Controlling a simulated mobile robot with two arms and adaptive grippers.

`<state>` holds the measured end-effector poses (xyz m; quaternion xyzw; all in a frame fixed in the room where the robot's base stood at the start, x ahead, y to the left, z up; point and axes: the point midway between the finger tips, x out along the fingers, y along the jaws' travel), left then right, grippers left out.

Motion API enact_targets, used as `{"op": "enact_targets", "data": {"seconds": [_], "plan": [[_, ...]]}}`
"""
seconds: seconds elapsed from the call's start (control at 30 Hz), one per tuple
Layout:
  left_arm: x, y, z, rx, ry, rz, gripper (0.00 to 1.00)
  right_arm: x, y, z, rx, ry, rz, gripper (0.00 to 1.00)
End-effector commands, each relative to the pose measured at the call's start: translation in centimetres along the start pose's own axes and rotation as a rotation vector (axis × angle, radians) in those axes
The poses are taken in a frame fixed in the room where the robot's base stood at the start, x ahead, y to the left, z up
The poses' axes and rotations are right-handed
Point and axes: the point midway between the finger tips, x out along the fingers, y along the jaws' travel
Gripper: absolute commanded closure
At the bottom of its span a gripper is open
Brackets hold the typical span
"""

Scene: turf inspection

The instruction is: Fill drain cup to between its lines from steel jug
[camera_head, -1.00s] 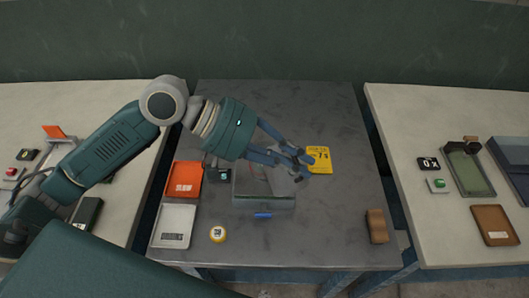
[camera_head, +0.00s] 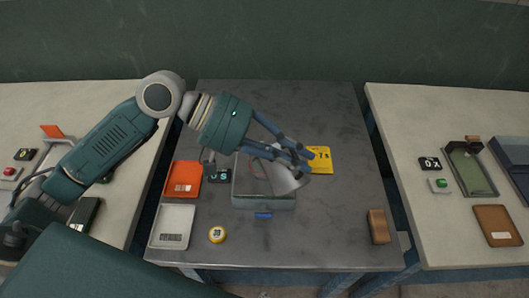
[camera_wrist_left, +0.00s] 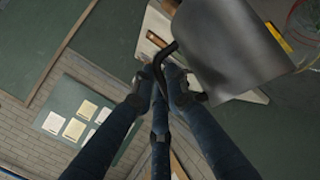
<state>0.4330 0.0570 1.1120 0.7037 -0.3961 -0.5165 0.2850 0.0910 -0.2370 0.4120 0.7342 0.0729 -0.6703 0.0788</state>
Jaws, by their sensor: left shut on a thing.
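My left gripper (camera_head: 304,163) is shut on the black handle (camera_wrist_left: 165,62) of the steel jug (camera_head: 287,181). The jug is tilted and held over the right part of a clear, open-topped box (camera_head: 264,203) with a blue tab at its front. In the left wrist view the grey jug body (camera_wrist_left: 225,50) fills the upper right, beside the fingers. Red lines show inside the box, but I cannot make out the drain cup, its lines or any liquid level. My right gripper is not in view.
A yellow card (camera_head: 320,158) lies right of the box. An orange tray (camera_head: 184,178), a pale tray (camera_head: 173,228), a small display (camera_head: 219,175) and a round yellow-rimmed thing (camera_head: 217,235) stand left. A brown block (camera_head: 378,227) is at front right. The back of the table is clear.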

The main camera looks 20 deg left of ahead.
Motion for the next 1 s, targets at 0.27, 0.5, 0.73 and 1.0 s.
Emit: {"op": "enact_targets", "data": {"seconds": [0.27, 0.5, 0.73, 1.0], "plan": [[-0.1, -0.1, -0.2, -0.016, -0.002, 0.022, 1.0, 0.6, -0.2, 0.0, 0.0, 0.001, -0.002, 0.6], [-0.2, -0.1, -0.3, -0.031, -0.006, 0.039, 1.0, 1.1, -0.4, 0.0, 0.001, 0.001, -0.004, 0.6], [-0.3, -0.2, -0.4, -0.047, -0.01, 0.054, 1.0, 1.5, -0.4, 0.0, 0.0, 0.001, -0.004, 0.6], [-0.4, -0.3, -0.6, -0.062, -0.014, 0.071, 1.0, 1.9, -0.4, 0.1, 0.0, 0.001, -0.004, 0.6]]}}
